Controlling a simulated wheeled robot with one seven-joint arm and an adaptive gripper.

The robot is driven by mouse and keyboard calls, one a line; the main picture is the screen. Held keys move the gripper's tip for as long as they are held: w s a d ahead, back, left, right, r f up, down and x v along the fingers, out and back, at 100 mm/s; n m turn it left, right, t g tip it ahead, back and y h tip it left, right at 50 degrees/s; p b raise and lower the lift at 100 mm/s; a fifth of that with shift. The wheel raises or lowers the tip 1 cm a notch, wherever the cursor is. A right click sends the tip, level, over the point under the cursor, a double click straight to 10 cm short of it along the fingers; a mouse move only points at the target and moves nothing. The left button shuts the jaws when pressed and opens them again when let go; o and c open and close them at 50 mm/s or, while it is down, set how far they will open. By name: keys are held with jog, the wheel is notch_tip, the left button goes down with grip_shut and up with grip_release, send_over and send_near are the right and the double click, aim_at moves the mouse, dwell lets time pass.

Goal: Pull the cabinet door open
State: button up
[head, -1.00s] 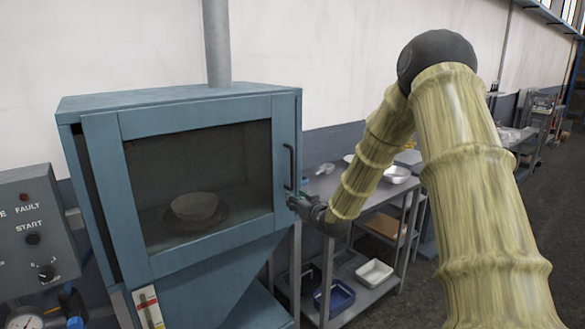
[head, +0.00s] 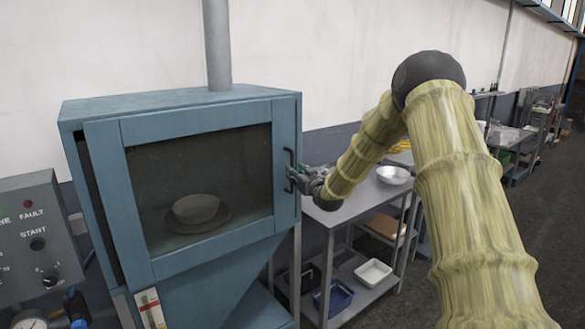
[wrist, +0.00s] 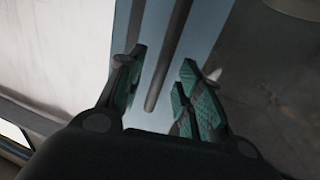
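The blue cabinet (head: 175,108) has a framed door (head: 288,125) with a dark window; its right edge looks closed. A dark vertical bar handle (head: 287,158) is on the door's right side. My gripper (head: 294,174) is at the handle's lower part, reaching in from the right. In the wrist view my gripper (wrist: 163,62) has its green-padded fingers spread, and the handle (wrist: 171,50) runs between them with visible space on both sides. The head view partly hides the handle's lower end behind the fingers. A bowl on a plate (head: 197,210) shows through the window.
A grey control box (head: 35,240) stands left of the cabinet. A metal table (head: 345,215) with a white bowl (head: 393,175) on top stands to the right, under my arm. White tray (head: 373,272) and blue tray (head: 333,298) lie on its lower shelf.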

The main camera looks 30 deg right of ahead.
jog(key=shift+w+d+p, duration=0.15)
jog(key=shift+w+p, duration=0.3)
jog(key=shift+w, duration=1.2)
jog(key=shift+c, duration=0.3)
grip_shut()
